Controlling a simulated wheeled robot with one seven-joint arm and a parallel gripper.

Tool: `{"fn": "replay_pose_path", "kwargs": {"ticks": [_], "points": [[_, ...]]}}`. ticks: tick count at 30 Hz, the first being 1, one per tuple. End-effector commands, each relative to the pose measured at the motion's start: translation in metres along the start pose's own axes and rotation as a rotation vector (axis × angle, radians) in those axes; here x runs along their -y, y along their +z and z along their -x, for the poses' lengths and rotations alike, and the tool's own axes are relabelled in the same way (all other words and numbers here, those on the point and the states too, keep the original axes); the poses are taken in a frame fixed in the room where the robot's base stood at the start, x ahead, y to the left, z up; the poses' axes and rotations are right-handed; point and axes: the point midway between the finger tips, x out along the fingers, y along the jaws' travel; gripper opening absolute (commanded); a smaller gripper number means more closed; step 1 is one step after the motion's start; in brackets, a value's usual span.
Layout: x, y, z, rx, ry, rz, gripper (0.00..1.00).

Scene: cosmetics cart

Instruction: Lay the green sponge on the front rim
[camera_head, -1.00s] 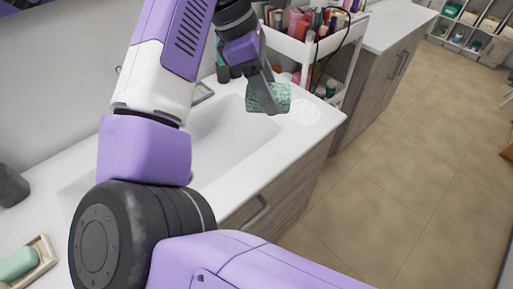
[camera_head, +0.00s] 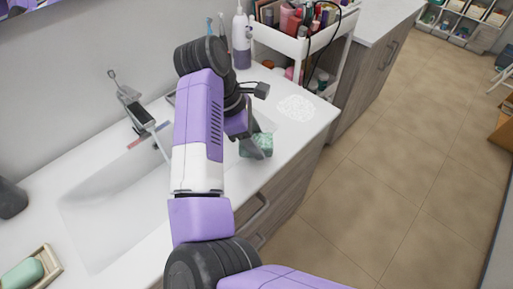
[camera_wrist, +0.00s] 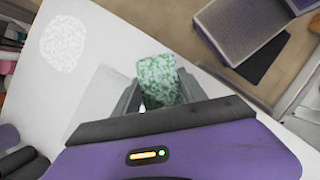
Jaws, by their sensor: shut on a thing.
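The green speckled sponge (camera_head: 257,146) is held between the fingers of my gripper (camera_head: 256,140). In the head view it is at the right end of the sink, over the front rim (camera_head: 243,172) side of the white counter. In the wrist view the sponge (camera_wrist: 158,80) sticks out past the two grey fingertips (camera_wrist: 160,92), with the counter edge close by. I cannot tell whether the sponge touches the rim. My arm hides part of the basin (camera_head: 110,215).
A white speckled round patch (camera_head: 296,107) lies on the counter to the right. A soap dish with green soap (camera_head: 24,271) sits at the lower left. The faucet (camera_head: 138,113) stands behind the basin. A cart of cosmetics (camera_head: 296,42) is beyond the counter.

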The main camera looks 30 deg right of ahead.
Motion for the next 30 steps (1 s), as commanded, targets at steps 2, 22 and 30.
{"fn": "replay_pose_path", "kwargs": {"ticks": [2, 22, 30], "points": [[0.001, -0.002, -0.008, 0.003, -0.002, 0.001, 0.05], [0.001, -0.017, -0.041, -0.001, -0.001, 0.0, 0.51], [0.001, -0.016, -0.039, 0.0, -0.001, 0.0, 0.71]]}}
